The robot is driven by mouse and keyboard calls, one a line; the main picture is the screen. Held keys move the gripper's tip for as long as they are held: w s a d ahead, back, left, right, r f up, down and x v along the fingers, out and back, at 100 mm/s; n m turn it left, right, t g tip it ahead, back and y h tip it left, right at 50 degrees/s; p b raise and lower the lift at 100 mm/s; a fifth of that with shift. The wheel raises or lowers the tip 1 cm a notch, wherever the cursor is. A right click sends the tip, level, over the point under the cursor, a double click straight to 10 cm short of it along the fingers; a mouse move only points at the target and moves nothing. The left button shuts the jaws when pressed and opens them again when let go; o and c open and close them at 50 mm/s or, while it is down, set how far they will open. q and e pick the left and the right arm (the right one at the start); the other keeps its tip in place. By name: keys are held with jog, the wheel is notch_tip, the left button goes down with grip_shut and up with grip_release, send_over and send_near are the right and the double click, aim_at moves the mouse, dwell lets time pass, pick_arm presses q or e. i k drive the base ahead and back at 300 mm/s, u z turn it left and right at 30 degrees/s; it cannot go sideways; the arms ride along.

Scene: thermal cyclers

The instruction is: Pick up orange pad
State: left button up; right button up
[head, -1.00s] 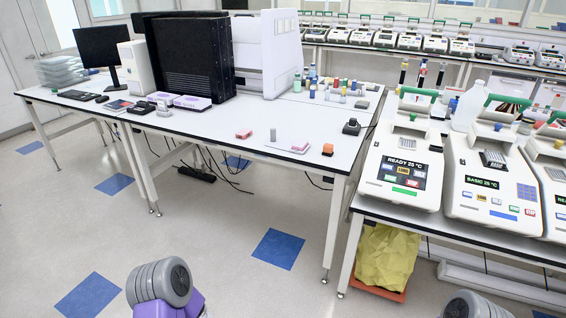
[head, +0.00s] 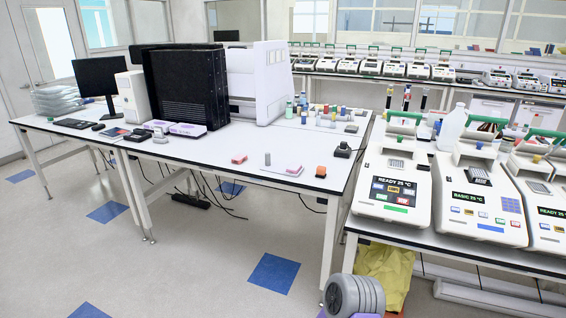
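A small orange block with a dark base (head: 321,171), which looks like the orange pad, lies near the front right part of the white table (head: 210,155). A flat reddish-pink pad (head: 239,159) lies to its left on the same table. Between them, a small grey cylinder (head: 267,159) stands by a thin whitish sheet or tray (head: 287,169). Neither of my grippers is in view. Only a grey rounded link of my arm shows at the bottom, right of centre, apart from the table.
A black adapter-like box (head: 343,150) sits behind and right of the orange block. Small bottles (head: 322,115) and a black cabinet (head: 187,88) stand farther back. Thermal cyclers (head: 392,190) fill the right bench. A yellow bag (head: 385,272) is below it. Floor in front of the table is clear.

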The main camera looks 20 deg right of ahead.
aim_at(321, 171)
jog(key=z, duration=0.05)
jog(key=i, duration=1.95)
jog(key=z, duration=0.8)
